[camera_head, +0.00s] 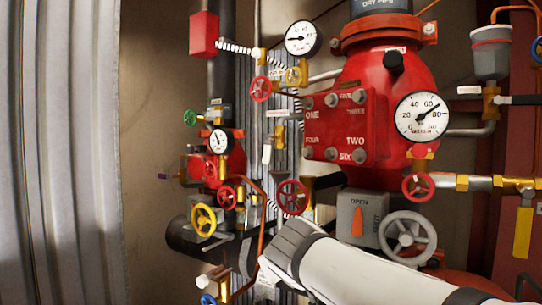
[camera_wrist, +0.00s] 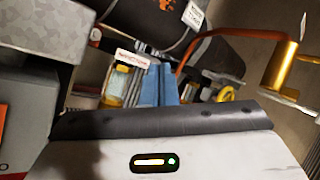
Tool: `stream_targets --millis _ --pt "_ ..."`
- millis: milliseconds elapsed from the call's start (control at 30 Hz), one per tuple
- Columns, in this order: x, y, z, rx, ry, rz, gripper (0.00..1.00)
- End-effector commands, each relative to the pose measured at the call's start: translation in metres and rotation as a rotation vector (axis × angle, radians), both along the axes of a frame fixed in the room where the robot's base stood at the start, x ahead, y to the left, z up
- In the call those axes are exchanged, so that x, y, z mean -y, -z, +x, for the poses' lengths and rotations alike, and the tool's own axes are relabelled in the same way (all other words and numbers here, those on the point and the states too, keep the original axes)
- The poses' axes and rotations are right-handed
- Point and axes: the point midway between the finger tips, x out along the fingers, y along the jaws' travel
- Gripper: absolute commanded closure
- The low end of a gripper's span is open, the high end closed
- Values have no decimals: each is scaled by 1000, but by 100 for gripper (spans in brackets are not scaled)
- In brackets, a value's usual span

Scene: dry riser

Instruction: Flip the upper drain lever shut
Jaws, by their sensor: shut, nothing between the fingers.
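My gripper (camera_wrist: 161,84) shows in the wrist view as two blue-grey fingers pressed together, with nothing between them. A small white tag with red lettering (camera_wrist: 132,59) hangs just beyond the fingertips, by a glassy brass-ended fitting (camera_wrist: 116,84); I cannot tell whether the fingers touch either. In the head view my pale arm reaches in from the lower right, and the wrist hides the fingertips. A black lever (camera_head: 327,181) stands out above the wrist. A white lever-like piece (camera_head: 267,153) hangs higher up. I cannot tell which lever is the upper drain lever.
The big red valve body (camera_head: 372,110) fills the upper right. A grey box marked OPEN (camera_head: 358,218) and a grey handwheel (camera_head: 407,235) stand close to my wrist. A brass valve (camera_wrist: 283,65) on a copper pipe is at right in the wrist view. Corrugated metal (camera_head: 60,150) lines the left.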

Motion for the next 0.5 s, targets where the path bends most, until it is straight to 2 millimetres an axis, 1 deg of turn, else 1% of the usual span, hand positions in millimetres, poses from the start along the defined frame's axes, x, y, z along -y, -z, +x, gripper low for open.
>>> stream_targets --millis 33,267,500 --pt "2 -10 -1 31 29 95 100" --pt "6 -43 -3 155 143 566 100" --pt "11 -80 -9 250 225 1070 100"
